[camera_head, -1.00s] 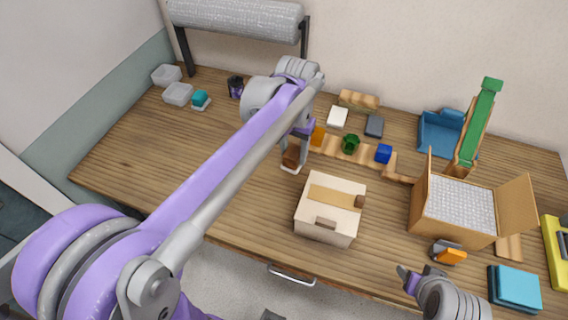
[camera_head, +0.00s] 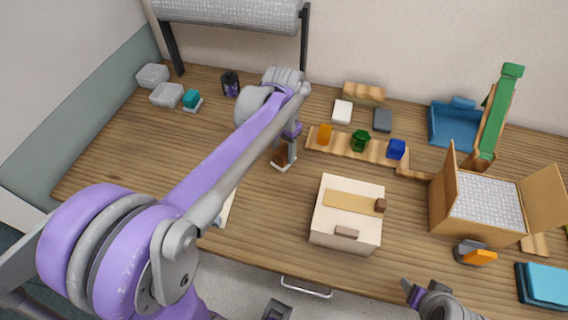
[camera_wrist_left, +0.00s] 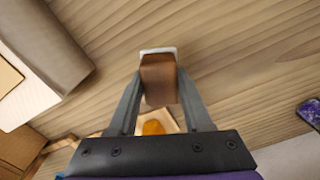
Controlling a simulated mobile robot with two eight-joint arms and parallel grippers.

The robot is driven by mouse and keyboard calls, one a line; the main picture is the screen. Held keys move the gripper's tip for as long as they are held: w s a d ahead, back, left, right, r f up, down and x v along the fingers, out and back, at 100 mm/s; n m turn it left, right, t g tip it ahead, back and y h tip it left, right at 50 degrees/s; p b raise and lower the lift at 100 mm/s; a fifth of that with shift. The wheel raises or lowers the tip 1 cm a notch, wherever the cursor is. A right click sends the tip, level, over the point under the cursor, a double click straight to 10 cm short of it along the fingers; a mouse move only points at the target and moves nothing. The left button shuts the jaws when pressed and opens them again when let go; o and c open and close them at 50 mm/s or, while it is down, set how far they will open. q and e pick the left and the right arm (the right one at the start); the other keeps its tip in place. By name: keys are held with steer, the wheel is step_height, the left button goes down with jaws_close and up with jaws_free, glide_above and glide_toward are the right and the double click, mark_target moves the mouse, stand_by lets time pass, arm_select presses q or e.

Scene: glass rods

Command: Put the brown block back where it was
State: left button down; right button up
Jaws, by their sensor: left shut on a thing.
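My left gripper (camera_head: 284,155) is shut on the brown block (camera_head: 279,158), left of the orange block (camera_head: 324,134). The brown block (camera_wrist_left: 160,80) also shows between the fingers in the left wrist view. A thin white piece (camera_head: 285,167) shows at the block's lower end; I cannot tell if it is fixed to it. I cannot tell whether the block touches the table. My right gripper (camera_head: 414,292) is near the front edge at the lower right; its opening is unclear.
A wooden strip (camera_head: 345,147) carries the orange block, a green piece (camera_head: 360,141) and a blue block (camera_head: 397,149). A pale box (camera_head: 332,233) stands right of my left gripper. A teal block (camera_head: 190,99) stands at the back left. The left table area is fairly clear.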

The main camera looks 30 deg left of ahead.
mark_target(283, 163)
arm_select(q)
steer(key=shift+f, duration=2.6)
arm_select(e)
steer(key=shift+f, duration=0.2)
steer(key=shift+f, duration=0.1)
arm_select(q)
steer(key=c, duration=0.8)
jaws_free()
steer(key=shift+f+b, duration=0.2)
steer(key=shift+b, duration=0.1)
steer(key=o, duration=0.5)
steer(key=shift+r, duration=0.1)
